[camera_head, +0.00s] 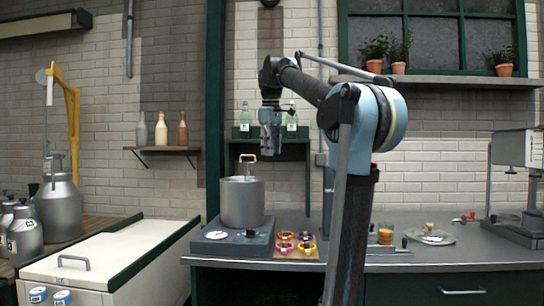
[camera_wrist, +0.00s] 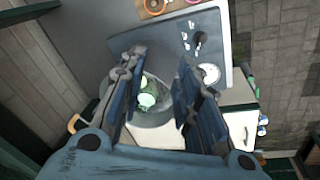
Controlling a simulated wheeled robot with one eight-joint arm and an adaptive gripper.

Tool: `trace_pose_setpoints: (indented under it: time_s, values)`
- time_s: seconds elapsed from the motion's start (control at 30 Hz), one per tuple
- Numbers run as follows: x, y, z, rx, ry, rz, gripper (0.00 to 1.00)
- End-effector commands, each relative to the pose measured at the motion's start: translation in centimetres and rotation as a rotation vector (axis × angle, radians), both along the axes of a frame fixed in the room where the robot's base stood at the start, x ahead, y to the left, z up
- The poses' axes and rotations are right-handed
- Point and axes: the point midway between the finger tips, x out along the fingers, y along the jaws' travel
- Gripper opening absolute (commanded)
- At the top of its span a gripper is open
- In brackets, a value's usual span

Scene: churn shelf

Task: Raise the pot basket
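The grey metal pot (camera_head: 242,204) stands upright on a dark heater base (camera_head: 215,240) on the counter. The basket's handle (camera_head: 247,158), with an orange-tan grip, rises above the pot. In the wrist view the orange grip (camera_wrist: 74,123) shows at the left, outside my left finger. Pale green glass items (camera_wrist: 147,100) show inside the pot between my fingers; the basket body is mostly hidden. My gripper (camera_head: 270,150) points down, a little above and right of the handle in the head view. In the wrist view my gripper (camera_wrist: 162,58) has its fingers apart with nothing between them.
Several coloured rings (camera_head: 296,243) lie on a board right of the heater. A green shelf (camera_head: 270,141) with bottles is behind my gripper. A white chest (camera_head: 110,255) stands left, and a metal plate (camera_head: 430,237) lies on the right counter.

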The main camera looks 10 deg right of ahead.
Motion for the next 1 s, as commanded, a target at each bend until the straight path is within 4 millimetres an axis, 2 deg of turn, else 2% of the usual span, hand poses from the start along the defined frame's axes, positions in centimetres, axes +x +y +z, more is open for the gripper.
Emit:
trace_pose_setpoints:
  time_s: [0.2,0.57,0.6,0.7,0.73,0.77,0.87,1.0]
  values:
    - [-1.1,-0.6,-1.6,0.008,-0.001,-0.036,0.3]
    - [-1.3,-0.7,-2.0,0.01,-0.001,-0.046,0.3]
    - [-1.3,-0.7,-2.0,0.01,-0.001,-0.046,0.28]
    - [-1.4,-0.7,-2.3,0.012,0.0,-0.05,0.05]
    - [-1.6,-0.8,-2.5,0.012,0.0,-0.054,0.0]
    - [-1.8,-0.9,-2.8,0.014,-0.001,-0.061,0.0]
    - [-3.0,-1.6,-4.6,0.022,-0.002,-0.099,0.0]
    - [-5.9,-2.9,-9.3,0.042,-0.004,-0.188,0.0]
